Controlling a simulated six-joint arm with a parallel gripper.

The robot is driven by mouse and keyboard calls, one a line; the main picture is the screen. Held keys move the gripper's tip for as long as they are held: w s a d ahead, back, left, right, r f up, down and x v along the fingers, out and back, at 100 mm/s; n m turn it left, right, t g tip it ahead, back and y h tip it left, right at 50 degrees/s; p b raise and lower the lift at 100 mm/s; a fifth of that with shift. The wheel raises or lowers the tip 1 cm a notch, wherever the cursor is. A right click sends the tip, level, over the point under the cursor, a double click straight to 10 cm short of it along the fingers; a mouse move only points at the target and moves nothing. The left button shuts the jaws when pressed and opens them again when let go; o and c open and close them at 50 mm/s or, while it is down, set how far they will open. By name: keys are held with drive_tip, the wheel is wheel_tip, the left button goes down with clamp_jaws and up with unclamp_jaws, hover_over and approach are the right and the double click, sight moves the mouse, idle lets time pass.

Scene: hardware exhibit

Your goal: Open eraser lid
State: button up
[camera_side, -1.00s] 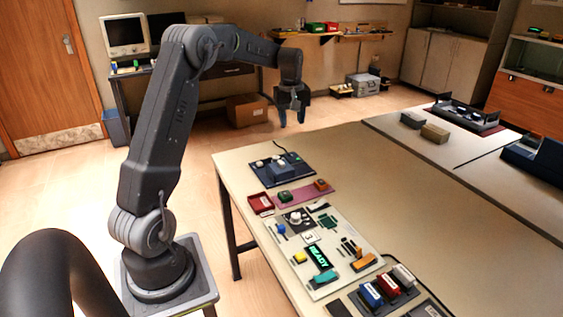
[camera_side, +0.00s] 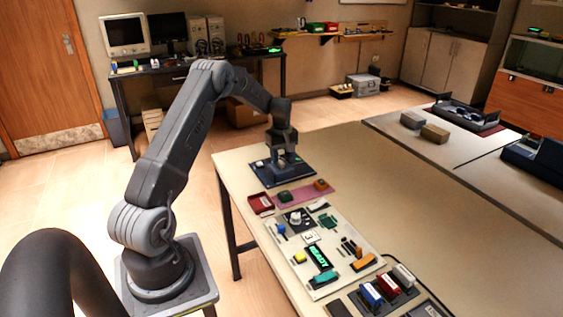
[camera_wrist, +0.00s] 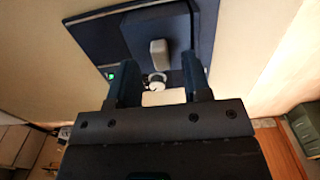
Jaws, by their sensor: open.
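A dark blue device (camera_side: 300,173), probably the eraser, lies at the table's far left corner. In the wrist view it is a dark panel (camera_wrist: 100,37) with a raised block (camera_wrist: 142,22). A pale grey grip-like piece (camera_wrist: 158,52) stands on the block. A small white round part (camera_wrist: 157,83) and a green light (camera_wrist: 111,76) sit nearer me. My gripper (camera_side: 284,160) points down over the device; its open fingers also show in the wrist view (camera_wrist: 160,72). The pale grip lies between or just beyond the fingertips; I cannot tell whether they touch anything. The arm partly hides the device in the side view.
A pink mat (camera_side: 303,195) with small blocks and a red tray (camera_side: 261,204) lie close in front of the device. A white panel (camera_side: 335,238) with a lit READY display is nearer.

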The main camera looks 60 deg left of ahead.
sight(281, 168)
drive_tip(key=shift+f, duration=1.25)
drive_tip(key=shift+c, duration=0.3)
clamp_jaws()
